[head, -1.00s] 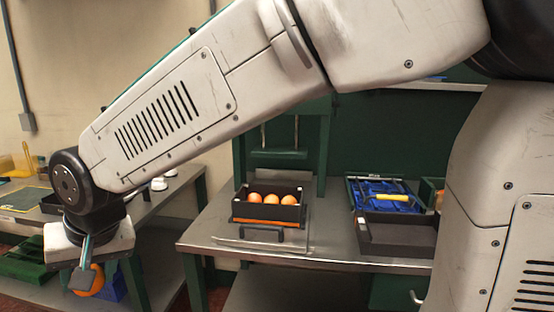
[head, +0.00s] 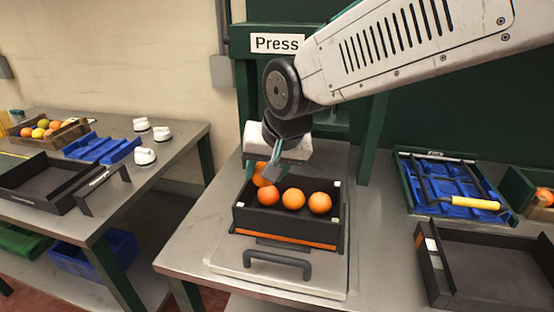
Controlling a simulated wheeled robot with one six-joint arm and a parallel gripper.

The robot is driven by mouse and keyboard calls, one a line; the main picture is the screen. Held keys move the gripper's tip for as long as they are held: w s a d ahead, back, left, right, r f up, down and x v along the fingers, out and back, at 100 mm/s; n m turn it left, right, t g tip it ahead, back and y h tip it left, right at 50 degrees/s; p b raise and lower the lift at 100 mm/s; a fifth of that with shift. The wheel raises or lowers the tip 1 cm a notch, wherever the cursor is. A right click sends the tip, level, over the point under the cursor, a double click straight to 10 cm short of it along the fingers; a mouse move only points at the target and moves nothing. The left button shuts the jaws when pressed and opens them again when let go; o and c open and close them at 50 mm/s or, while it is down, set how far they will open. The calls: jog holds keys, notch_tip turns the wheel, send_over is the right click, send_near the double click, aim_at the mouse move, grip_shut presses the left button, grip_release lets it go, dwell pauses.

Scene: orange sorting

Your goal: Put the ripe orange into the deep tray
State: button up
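My gripper (head: 271,172) is over the back left of a deep black tray (head: 285,222) with an orange stripe along its lower front. It is shut on an orange (head: 261,174), partly hidden behind a finger. The held orange is at about the height of the tray's rim or just above; I cannot tell whether it touches anything. Three oranges sit in a row in the tray, at the left (head: 268,196), the middle (head: 294,199) and the right (head: 319,203).
The tray stands on a plate with a dark handle (head: 277,263), under a frame marked Press (head: 277,43). A black tray (head: 485,265) and a blue organiser with a yellow-handled tool (head: 475,203) are at right. The left table holds a fruit crate (head: 70,133) and a black tray (head: 45,185).

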jog(key=shift+w+d+f, duration=0.1)
jog(key=shift+d+f, duration=0.1)
jog(key=shift+f, duration=2.55)
jog(key=shift+d+f, duration=0.15)
jog(key=shift+f, duration=2.55)
jog(key=o, duration=1.1)
jog(key=shift+r, duration=0.1)
jog(key=shift+r, duration=4.45)
